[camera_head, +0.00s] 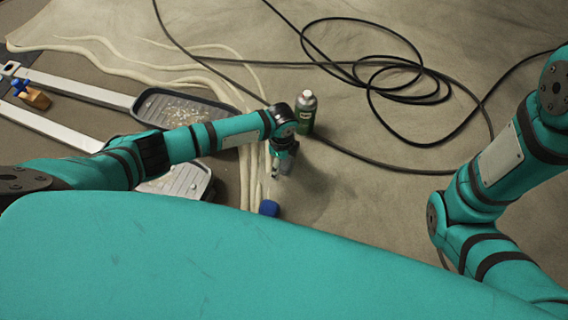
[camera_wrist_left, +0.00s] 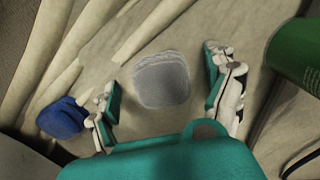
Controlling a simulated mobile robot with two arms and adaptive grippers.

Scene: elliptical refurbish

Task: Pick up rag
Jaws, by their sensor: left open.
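A grey, rounded-square piece that looks like the folded rag (camera_wrist_left: 162,80) lies flat on the beige floor covering in the left wrist view. My left gripper (camera_head: 277,172) points down at the floor in the head view, near the middle. In the left wrist view its two fingers are spread on either side of the rag, and nothing is held. I cannot tell the exact height of the fingertips above it. In the head view the rag is mostly hidden by the gripper. My right arm shows at the right edge, but its gripper is out of view.
A green can (camera_head: 306,112) stands just beyond my left gripper and also shows in the left wrist view (camera_wrist_left: 298,55). A blue object (camera_head: 268,208) lies nearby. Black cable (camera_head: 405,85) is coiled behind. A dark tray (camera_head: 180,107) and pale strands lie left.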

